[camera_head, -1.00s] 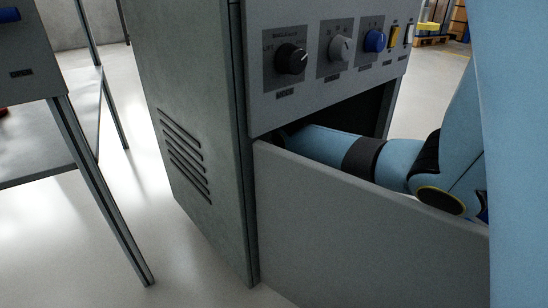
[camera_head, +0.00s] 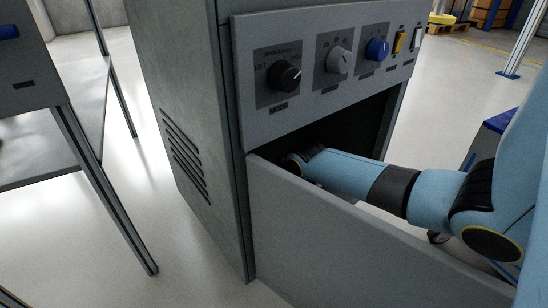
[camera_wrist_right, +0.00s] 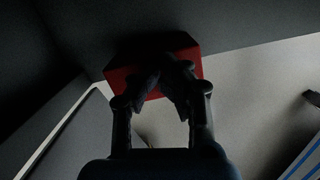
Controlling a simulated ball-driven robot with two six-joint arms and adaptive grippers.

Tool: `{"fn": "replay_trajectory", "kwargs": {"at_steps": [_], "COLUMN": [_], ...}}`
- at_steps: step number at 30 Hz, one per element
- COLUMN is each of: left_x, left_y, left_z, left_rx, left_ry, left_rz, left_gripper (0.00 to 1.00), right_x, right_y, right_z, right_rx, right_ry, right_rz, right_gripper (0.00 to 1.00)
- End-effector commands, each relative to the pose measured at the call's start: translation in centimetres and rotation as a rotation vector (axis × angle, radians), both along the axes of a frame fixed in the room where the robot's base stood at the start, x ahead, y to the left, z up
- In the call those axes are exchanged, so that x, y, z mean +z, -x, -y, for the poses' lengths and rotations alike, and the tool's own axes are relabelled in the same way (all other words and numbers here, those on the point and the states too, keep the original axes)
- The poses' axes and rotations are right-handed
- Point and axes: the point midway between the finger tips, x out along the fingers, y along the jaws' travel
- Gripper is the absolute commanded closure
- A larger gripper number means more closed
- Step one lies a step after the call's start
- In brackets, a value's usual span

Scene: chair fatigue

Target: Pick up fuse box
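The fuse box, a red box (camera_wrist_right: 120,78), shows in the right wrist view, dark and partly covered by my fingers. My right gripper (camera_wrist_right: 160,82) is in front of it, its fingertips drawn close together over the box's near side. Red shows on both sides of the fingers. It is too dark to tell whether they clasp it. In the head view my right arm reaches into the dark opening of a grey cabinet (camera_head: 209,150); its wrist end shows just inside, and the fingers and fuse box are hidden there. My left gripper is not in view.
The cabinet's front has a control panel (camera_head: 325,65) with knobs and switches above the opening. A lower front panel (camera_head: 330,240) borders the opening below. A grey table (camera_head: 60,140) stands at left, with clear floor between it and the cabinet.

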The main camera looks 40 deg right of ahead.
Motion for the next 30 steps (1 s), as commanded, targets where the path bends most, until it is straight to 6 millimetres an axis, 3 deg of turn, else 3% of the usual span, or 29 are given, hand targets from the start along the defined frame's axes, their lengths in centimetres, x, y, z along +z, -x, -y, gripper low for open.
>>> {"fn": "replay_trajectory", "kwargs": {"at_steps": [11,18,22,30], "left_x": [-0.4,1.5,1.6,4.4], "left_y": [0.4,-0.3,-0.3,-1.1], "left_z": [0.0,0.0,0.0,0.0], "left_rx": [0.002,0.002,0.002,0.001], "left_ry": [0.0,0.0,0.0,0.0], "left_rz": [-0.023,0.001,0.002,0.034], "left_gripper": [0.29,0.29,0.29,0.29], "right_x": [-0.5,1.3,1.2,1.6], "right_y": [0.8,0.4,0.6,4.8], "right_z": [-0.2,-0.2,-0.2,-1.5], "right_rx": [-0.002,-0.003,-0.004,-0.014], "right_ry": [-0.005,-0.004,-0.003,-0.006], "right_rz": [-0.013,-0.006,-0.008,-0.016], "right_gripper": [1.0,1.0,1.0,1.0]}}
